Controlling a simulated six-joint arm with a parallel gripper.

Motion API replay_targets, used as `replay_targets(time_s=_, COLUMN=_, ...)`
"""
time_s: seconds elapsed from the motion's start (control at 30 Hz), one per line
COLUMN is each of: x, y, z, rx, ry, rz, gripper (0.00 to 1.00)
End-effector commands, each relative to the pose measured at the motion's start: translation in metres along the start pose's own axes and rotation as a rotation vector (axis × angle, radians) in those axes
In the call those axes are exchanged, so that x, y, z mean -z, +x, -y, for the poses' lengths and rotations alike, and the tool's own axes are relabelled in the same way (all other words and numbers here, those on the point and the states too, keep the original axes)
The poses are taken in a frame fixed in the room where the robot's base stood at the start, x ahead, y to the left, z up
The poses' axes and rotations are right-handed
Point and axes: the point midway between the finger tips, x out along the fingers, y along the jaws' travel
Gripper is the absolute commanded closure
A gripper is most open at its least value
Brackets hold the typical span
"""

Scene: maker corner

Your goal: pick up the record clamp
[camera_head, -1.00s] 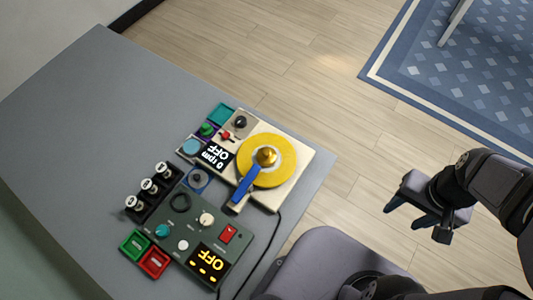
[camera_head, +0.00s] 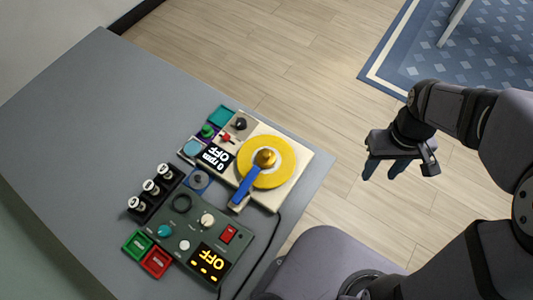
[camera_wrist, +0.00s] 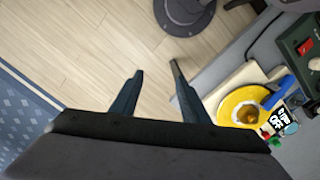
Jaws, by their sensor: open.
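The record clamp (camera_head: 264,157) is a small gold-brown knob. It stands at the centre of the yellow record (camera_head: 283,172) on the cream turntable (camera_head: 309,156). A blue tonearm (camera_head: 244,187) reaches over the near side of the record. In the wrist view the clamp (camera_wrist: 251,113) shows at the right, beyond my right finger. My gripper (camera_head: 384,175) is open and empty, to the right of the table edge and above the floor. In the wrist view its two fingers (camera_wrist: 158,70) stand apart with only floor between them.
A dark green control box (camera_head: 206,242) with knobs and an OFF display sits in front of the turntable. Black-and-white bobbins (camera_head: 150,186) and small red and green trays (camera_head: 156,262) are beside it. A dark cable (camera_head: 273,235) runs along the right. The table's far left (camera_head: 90,110) is clear.

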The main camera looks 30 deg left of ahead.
Motion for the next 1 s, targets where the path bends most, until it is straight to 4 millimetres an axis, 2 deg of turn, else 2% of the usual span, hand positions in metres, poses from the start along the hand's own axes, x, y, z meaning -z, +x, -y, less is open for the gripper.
replay_targets(time_s=0.03, x=0.021, y=-0.007, z=0.019, rx=-0.013, ry=-0.13, rz=0.016, gripper=0.58)
replay_targets(time_s=0.1, x=0.045, y=-0.011, z=0.045, rx=-0.035, ry=-0.298, rz=0.035, gripper=0.58)
replay_targets(time_s=0.17, x=0.064, y=-0.014, z=0.071, rx=-0.054, ry=-0.44, rz=0.051, gripper=0.58)
replay_targets(time_s=0.3, x=0.096, y=-0.016, z=0.139, rx=-0.106, ry=-0.761, rz=0.089, gripper=0.58)
replay_targets(time_s=0.5, x=0.111, y=-0.011, z=0.23, rx=-0.177, ry=-1.128, rz=0.135, gripper=0.58)
replay_targets(time_s=0.6, x=0.111, y=-0.008, z=0.262, rx=-0.203, ry=-1.249, rz=0.15, gripper=0.58)
replay_targets(time_s=0.7, x=0.109, y=-0.006, z=0.282, rx=-0.221, ry=-1.324, rz=0.159, gripper=0.58)
replay_targets(time_s=0.8, x=0.107, y=-0.004, z=0.292, rx=-0.23, ry=-1.36, rz=0.164, gripper=0.58)
replay_targets(time_s=1.0, x=0.107, y=-0.001, z=0.293, rx=-0.232, ry=-1.369, rz=0.166, gripper=0.58)
